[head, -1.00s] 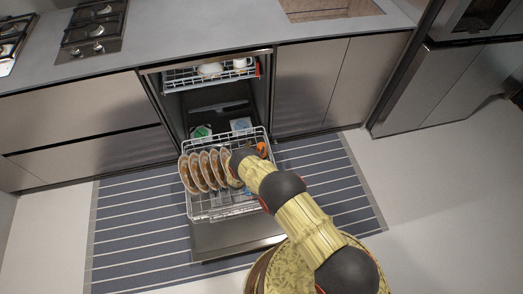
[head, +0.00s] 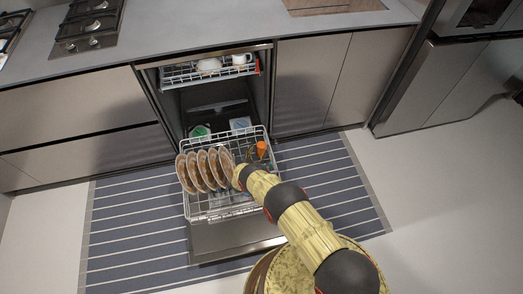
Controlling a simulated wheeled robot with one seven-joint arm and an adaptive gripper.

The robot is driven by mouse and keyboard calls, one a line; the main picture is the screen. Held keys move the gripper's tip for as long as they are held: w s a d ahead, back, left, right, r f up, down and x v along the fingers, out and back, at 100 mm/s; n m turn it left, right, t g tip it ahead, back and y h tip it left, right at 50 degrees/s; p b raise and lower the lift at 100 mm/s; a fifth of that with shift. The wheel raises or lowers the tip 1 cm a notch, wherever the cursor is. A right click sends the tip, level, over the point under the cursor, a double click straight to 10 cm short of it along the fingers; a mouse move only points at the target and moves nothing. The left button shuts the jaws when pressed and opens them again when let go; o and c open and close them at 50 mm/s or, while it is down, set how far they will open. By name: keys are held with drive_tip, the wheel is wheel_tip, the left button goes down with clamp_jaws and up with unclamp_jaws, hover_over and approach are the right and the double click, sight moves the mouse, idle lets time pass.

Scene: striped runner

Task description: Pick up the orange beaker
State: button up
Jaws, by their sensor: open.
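The orange beaker (head: 261,148) is small in the head view. It stands at the right side of the pulled-out lower dishwasher rack (head: 205,214), towards the back. My gripper (head: 238,174) is at the far end of my yellow arm, over the rack. It is left of and nearer to me than the beaker, apart from it, and open. My wrist hides most of its fingers and part of the rack below.
Several brown-rimmed plates (head: 200,170) stand in a row at the rack's left, close to my gripper. The upper rack (head: 190,73) holds white dishes. The open dishwasher door (head: 225,238) lies low above the striped runner (head: 130,225). Floor at the right is clear.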

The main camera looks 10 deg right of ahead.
sight(260, 149)
drive_tip(key=b+x, duration=0.1)
drive_tip(key=x, duration=0.3)
drive_tip(key=shift+f, duration=0.15)
drive_tip(key=shift+c, duration=1.3)
drive_tip(key=c, duration=0.6)
